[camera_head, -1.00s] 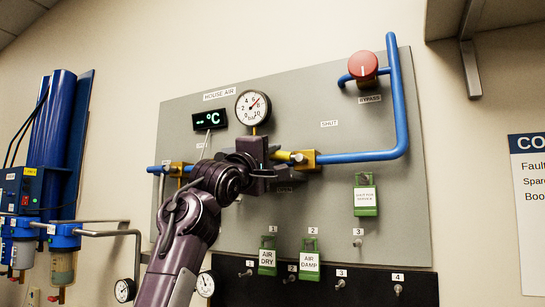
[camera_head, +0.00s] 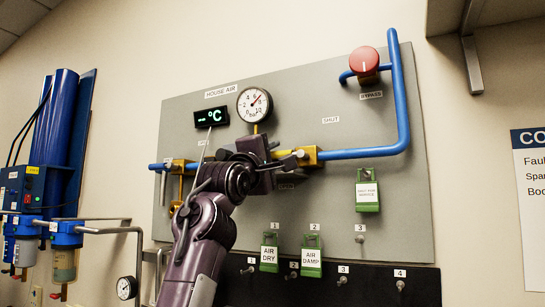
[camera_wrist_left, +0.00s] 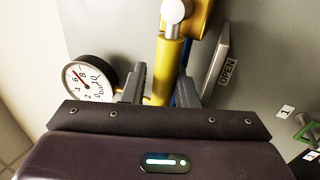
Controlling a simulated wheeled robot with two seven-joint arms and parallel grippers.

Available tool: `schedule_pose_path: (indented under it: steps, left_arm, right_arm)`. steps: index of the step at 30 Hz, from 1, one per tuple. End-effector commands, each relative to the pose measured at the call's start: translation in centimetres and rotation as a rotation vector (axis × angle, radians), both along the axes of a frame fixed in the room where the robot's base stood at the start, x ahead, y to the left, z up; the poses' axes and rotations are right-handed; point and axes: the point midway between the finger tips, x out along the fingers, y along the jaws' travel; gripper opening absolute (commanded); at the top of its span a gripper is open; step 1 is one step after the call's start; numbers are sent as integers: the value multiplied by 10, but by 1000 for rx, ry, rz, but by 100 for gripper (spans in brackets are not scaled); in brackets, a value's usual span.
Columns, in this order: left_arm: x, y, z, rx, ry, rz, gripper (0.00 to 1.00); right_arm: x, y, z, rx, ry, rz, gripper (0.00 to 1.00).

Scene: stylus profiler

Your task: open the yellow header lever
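The yellow header lever (camera_wrist_left: 168,72) shows in the left wrist view, running down from a round silver pivot at the top. It lies between the two fingers of my left gripper (camera_wrist_left: 160,88), which stand apart with gaps on both sides. In the head view my left gripper (camera_head: 277,163) is at the header pipe, just left of the brass valve body (camera_head: 309,156). The gripper hides most of the lever there, and its fingertips are hard to make out. My right gripper is in neither view.
A round pressure gauge (camera_head: 254,104) and a temperature display (camera_head: 210,116) sit above the arm. Green tags (camera_head: 367,190) hang on the grey panel (camera_head: 330,220). A blue pipe (camera_head: 402,100) rises at right to a red bypass knob (camera_head: 364,60). An OPEN label (camera_wrist_left: 228,72) is beside the lever.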

Motion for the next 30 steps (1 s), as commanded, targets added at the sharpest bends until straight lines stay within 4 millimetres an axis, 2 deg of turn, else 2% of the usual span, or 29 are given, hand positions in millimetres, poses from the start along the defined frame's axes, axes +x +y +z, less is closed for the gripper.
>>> schedule_pose_path:
  steps: [1, 3, 13, 22, 30]
  left_arm:
    - [0, 0, 0, 2, 0, -1, 33]
    - [1, -1, -1, 3, 2, 0, 39]
    - [-3, 0, -7, 8, 4, 0, 39]
    - [-43, 16, -29, 4, 3, -2, 39]
    - [-63, 24, -34, 7, 4, -1, 39]
  right_arm:
    - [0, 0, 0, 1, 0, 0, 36]
    - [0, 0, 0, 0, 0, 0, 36]
    - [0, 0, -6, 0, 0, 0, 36]
    - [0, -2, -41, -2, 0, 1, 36]
    - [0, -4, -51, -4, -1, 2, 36]
